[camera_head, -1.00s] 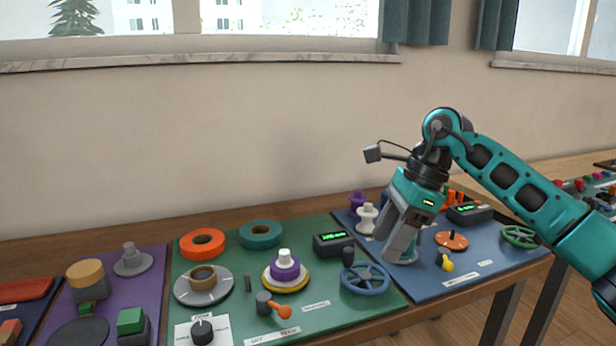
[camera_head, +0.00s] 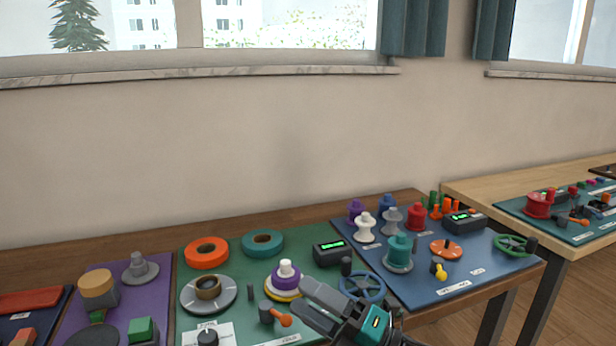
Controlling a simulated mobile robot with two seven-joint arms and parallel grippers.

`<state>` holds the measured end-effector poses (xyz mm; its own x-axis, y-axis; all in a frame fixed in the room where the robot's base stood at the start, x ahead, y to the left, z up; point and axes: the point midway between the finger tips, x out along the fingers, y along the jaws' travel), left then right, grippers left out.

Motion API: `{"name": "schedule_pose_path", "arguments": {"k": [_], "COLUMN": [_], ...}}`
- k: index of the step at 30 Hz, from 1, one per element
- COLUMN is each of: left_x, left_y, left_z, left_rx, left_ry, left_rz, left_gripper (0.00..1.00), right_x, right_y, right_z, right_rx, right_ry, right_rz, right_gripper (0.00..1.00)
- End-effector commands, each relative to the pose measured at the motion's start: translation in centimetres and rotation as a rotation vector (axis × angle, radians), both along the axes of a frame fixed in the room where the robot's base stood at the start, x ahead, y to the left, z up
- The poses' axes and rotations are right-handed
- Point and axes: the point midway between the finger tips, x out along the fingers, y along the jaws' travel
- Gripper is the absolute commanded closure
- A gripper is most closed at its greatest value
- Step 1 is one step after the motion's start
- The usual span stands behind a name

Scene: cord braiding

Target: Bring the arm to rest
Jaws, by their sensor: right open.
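My right gripper (camera_head: 318,302) is low in the picture, over the front edge of the green mat (camera_head: 222,265). Its two grey fingers point up and left, and it is open with nothing seen between the fingers. The fingers overlap the view of the area near the orange-knobbed lever (camera_head: 277,315) and the blue handwheel (camera_head: 362,287); I cannot tell whether they touch anything. The rest of my right arm is mostly below the picture. My left gripper is not in view.
A blue mat (camera_head: 430,284) on the right carries a teal spool (camera_head: 400,252), a white spool (camera_head: 365,228) and a green handwheel (camera_head: 514,245). A purple mat (camera_head: 157,290) lies left. Orange (camera_head: 206,252) and teal (camera_head: 262,243) rings lie at the back. Above the table is free room.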

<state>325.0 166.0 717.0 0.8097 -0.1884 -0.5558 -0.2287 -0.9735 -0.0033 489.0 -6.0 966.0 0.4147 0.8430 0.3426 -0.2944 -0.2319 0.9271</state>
Motion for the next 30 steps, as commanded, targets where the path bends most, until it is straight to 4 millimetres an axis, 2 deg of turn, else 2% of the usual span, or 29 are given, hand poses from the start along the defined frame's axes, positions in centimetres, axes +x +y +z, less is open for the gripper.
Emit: {"name": "schedule_pose_path", "arguments": {"k": [1, 5, 8, 11, 15, 18, 21, 23, 30], "left_x": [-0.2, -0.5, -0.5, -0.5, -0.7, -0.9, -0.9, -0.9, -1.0], "left_y": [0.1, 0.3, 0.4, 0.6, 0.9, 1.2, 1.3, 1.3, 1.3], "left_z": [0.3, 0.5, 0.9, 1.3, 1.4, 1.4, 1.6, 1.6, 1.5], "left_rx": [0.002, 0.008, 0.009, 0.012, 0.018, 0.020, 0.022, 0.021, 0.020], "left_ry": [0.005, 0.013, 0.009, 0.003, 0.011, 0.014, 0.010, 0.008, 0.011], "left_rz": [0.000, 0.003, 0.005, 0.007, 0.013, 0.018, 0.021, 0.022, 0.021], "left_gripper": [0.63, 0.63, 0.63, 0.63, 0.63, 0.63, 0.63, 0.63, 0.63], "right_x": [-0.2, -0.7, -2.1, -4.7, -10.0, -13.6, -16.1, -17.0, -17.5], "right_y": [-1.2, -5.0, -8.2, -11.2, -14.5, -16.0, -16.7, -17.0, -17.1], "right_z": [-0.9, -4.5, -8.4, -12.8, -18.3, -21.0, -22.6, -23.1, -23.4], "right_rx": [0.087, 0.306, 0.466, 0.621, 0.807, 0.904, 0.965, 0.986, 0.999], "right_ry": [0.134, 0.481, 0.753, 1.023, 1.356, 1.529, 1.639, 1.676, 1.699], "right_rz": [-0.059, -0.223, -0.351, -0.482, -0.651, -0.744, -0.805, -0.826, -0.840], "right_gripper": [0.44, 0.44, 0.44, 0.44, 0.44, 0.44, 0.44, 0.44, 0.44]}}
